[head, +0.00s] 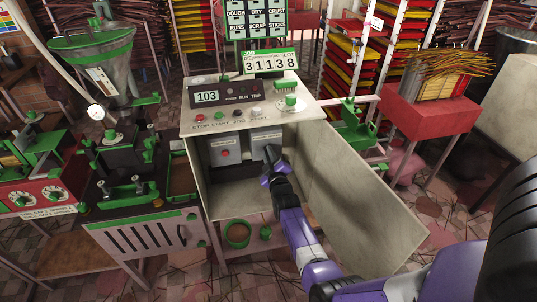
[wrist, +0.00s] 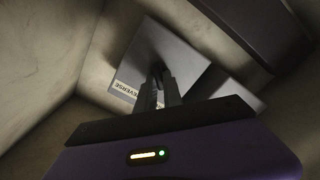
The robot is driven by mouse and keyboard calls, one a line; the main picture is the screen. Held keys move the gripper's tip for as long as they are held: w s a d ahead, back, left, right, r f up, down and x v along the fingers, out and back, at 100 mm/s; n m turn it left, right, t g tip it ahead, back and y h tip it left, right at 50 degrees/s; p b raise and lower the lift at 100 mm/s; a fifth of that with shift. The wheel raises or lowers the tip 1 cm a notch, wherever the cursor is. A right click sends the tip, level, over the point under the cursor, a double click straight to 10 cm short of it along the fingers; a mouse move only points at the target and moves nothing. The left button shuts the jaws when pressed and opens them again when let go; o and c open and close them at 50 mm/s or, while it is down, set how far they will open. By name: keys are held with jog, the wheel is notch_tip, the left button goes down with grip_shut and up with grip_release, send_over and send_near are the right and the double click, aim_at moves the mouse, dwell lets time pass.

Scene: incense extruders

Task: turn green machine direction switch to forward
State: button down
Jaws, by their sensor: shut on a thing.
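The machine's cabinet (head: 197,165) stands with its door open, and inside it are two grey boxes side by side. The right grey box (head: 262,136) is where my gripper (head: 270,155) reaches. In the wrist view that box (wrist: 205,72) fills the middle, with a white label reading REVERSE (wrist: 124,89) on its left side. My gripper (wrist: 164,76) has its two fingers close together, shut on the direction switch on the box face. The switch is mostly hidden by the fingers, so its angle cannot be told. No FORWARD label is readable.
The left grey box (head: 224,150) carries a red button. The open cabinet door (head: 365,190) stands to the right of my arm. A control panel (head: 245,110) with displays and buttons sits on top. A green-trimmed machine (head: 125,165) stands to the left.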

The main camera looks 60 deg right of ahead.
jog(key=shift+f, duration=0.1)
jog(key=c, duration=1.5)
grip_release()
jog(key=shift+s+a, duration=0.1)
jog(key=shift+p+v, duration=2.55)
jog(key=shift+v, duration=1.3)
